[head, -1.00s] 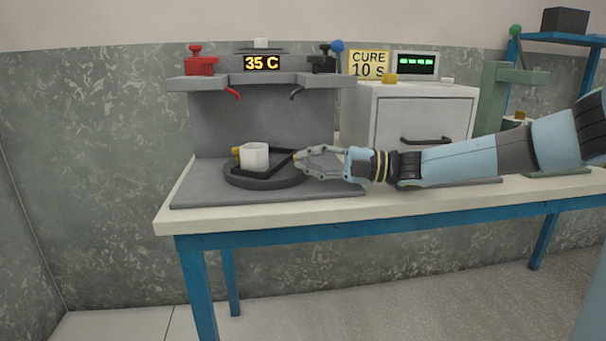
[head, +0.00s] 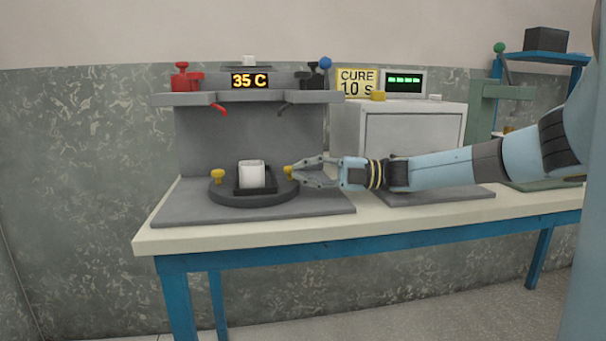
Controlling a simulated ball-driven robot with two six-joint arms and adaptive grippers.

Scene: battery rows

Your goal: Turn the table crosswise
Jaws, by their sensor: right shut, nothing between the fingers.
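The dark round table (head: 225,198) lies on a grey base plate (head: 325,208) of the station. A white cup-like block (head: 251,174) stands in a black holder (head: 239,186) at its middle. One yellow knob (head: 217,175) is at the table's left and another yellow knob (head: 289,172) at its right, so the knobs lie left to right across the picture. My right gripper (head: 298,172) is shut with nothing held, its fingertips beside the right knob; I cannot tell whether they touch it. My left gripper is not in view.
Above the table, a shelf carries a red dispenser (head: 182,78), a black dispenser (head: 315,77) and a display (head: 249,80) reading 35 C. A grey cabinet (head: 412,135) stands to the right, behind my right arm. The plate's front is clear.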

